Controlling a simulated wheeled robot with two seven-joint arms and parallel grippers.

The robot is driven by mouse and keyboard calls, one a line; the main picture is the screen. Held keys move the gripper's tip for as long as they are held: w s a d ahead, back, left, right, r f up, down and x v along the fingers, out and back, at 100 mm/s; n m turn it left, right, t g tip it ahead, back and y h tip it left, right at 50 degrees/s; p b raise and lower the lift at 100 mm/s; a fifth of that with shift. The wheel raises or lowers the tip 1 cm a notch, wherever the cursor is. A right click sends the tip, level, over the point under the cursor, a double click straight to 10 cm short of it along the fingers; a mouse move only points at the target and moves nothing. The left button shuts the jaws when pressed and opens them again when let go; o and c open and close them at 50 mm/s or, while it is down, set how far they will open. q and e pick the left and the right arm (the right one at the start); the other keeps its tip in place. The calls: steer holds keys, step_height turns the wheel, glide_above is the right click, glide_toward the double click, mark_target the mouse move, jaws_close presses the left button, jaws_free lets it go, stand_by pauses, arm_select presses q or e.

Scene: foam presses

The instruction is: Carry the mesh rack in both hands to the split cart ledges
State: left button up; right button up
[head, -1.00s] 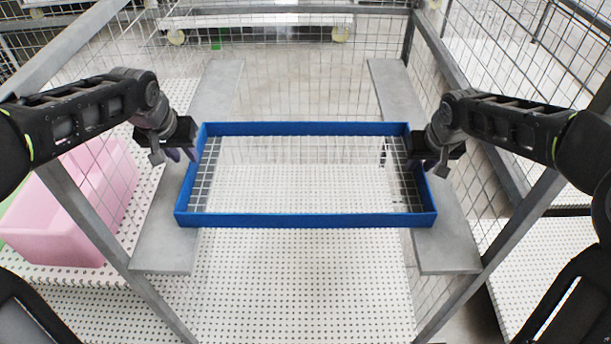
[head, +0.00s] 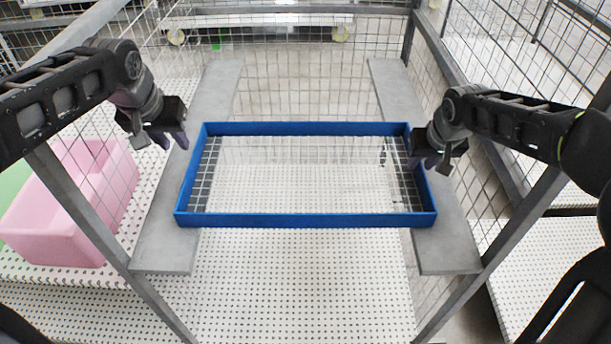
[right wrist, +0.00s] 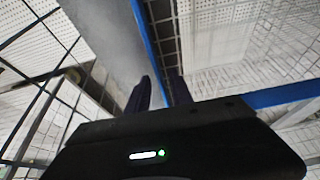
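The mesh rack (head: 305,220), a wire-bottomed rectangle with blue walls, lies level across the left ledge (head: 165,245) and the right ledge (head: 447,245). My left gripper (head: 168,140) is open and empty, above the left ledge and clear of the rack's left wall. My right gripper (head: 431,163) is at the rack's right wall. In the right wrist view its open fingers (right wrist: 160,92) stand on either side of the blue wall (right wrist: 148,40). Whether a finger touches the wall is hard to tell.
Grey cart posts and mesh side panels (head: 490,185) stand close outside both ledges. A pink bin (head: 75,215) sits at left on a perforated white surface. Between the ledges the space is open above a perforated white deck (head: 300,285).

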steer(key=v, duration=1.1)
steer(key=shift+f, duration=0.1)
